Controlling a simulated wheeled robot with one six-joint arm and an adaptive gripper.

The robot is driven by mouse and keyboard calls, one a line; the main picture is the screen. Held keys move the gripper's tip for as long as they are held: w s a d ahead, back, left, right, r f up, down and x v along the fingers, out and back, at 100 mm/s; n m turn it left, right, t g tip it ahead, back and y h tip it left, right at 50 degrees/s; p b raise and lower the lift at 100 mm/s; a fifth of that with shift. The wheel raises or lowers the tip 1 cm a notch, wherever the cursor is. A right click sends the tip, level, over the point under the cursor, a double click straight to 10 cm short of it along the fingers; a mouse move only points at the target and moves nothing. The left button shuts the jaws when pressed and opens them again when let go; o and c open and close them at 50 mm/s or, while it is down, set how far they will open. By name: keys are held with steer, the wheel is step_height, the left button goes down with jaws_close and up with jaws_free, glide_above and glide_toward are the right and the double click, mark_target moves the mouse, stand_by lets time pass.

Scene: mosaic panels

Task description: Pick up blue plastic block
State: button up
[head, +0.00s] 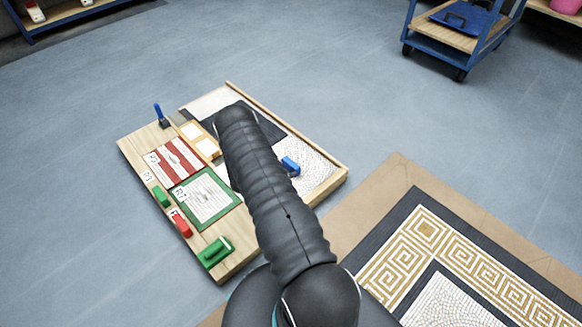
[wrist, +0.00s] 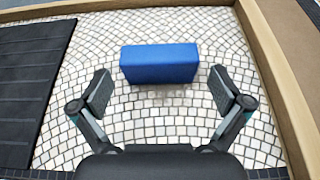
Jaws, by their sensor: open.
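The blue plastic block (wrist: 159,64) lies on a white mosaic surface (wrist: 150,127) in the wrist view. In the head view the blue block (head: 290,166) sits on the right part of the wooden board, just right of my arm. My gripper (wrist: 162,92) is open in the wrist view, its two fingers spread wide with nothing between them. The block lies beyond the fingertips, roughly centred between them and apart from both. In the head view my arm hides the gripper.
A wooden rim (wrist: 262,55) borders the mosaic on the right; a dark ribbed panel (wrist: 30,85) lies left. On the board are green (head: 214,251) and red (head: 181,223) blocks and framed cards. A blue cart (head: 462,40) and a patterned mosaic panel (head: 425,229) stand apart on the floor.

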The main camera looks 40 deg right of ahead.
mark_target(289, 164)
steer(key=shift+x, duration=2.4)
steer(key=shift+r, duration=0.15)
steer(key=c, duration=0.8)
steer(key=shift+w+r, duration=0.1)
steer(key=shift+r, duration=0.05)
